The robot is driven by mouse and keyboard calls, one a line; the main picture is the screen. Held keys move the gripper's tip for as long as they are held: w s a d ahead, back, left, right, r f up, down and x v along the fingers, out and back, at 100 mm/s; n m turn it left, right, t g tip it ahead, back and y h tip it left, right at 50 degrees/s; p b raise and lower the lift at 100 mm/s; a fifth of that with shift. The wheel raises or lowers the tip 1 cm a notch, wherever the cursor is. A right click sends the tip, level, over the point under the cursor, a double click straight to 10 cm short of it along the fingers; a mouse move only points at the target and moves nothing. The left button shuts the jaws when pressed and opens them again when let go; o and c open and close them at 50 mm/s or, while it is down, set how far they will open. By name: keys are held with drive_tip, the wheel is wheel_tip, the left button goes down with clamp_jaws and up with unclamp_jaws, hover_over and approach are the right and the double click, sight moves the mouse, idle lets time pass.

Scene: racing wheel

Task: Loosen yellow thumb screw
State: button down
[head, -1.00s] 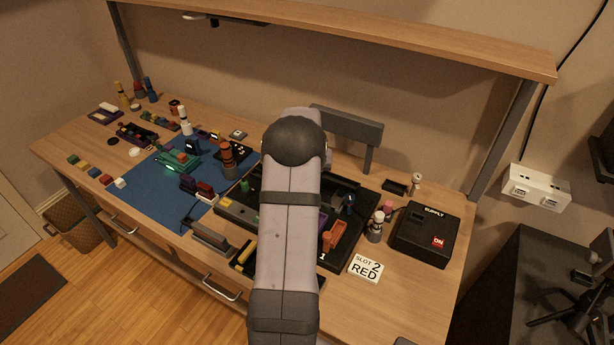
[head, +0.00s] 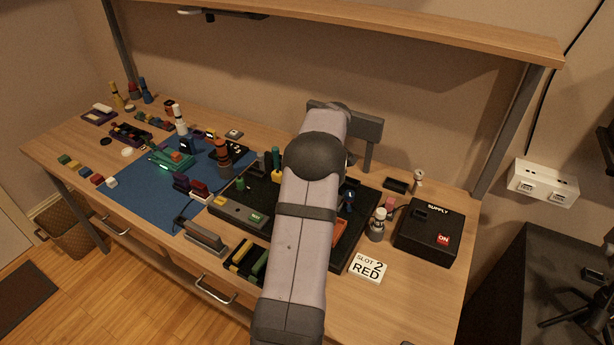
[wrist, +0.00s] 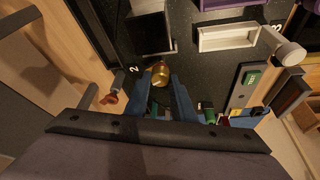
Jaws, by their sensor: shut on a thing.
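The yellow thumb screw (wrist: 160,73) shows in the wrist view as a round gold knob on the black board, close to the mark 2. My gripper (wrist: 160,84) has its two blue fingers on either side of the knob, shut on it. The lower part of the screw is hidden. In the head view my arm covers the gripper and the screw. The black board (head: 222,196) shows on both sides of my arm.
A white slot frame (wrist: 228,37), a white knob (wrist: 290,53) and a red-brown knob (wrist: 108,99) are near my fingers. A SLOT 2 RED card (head: 367,268) and a black supply box (head: 428,232) stand right of the board. A blue mat (head: 140,200) lies left.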

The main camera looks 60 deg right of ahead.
idle(0.3)
drive_tip(key=c, duration=1.5)
unclamp_jaws()
drive_tip(key=shift+r, duration=0.1)
drive_tip(key=shift+b+v, duration=0.9)
drive_tip(key=shift+v, duration=2.7)
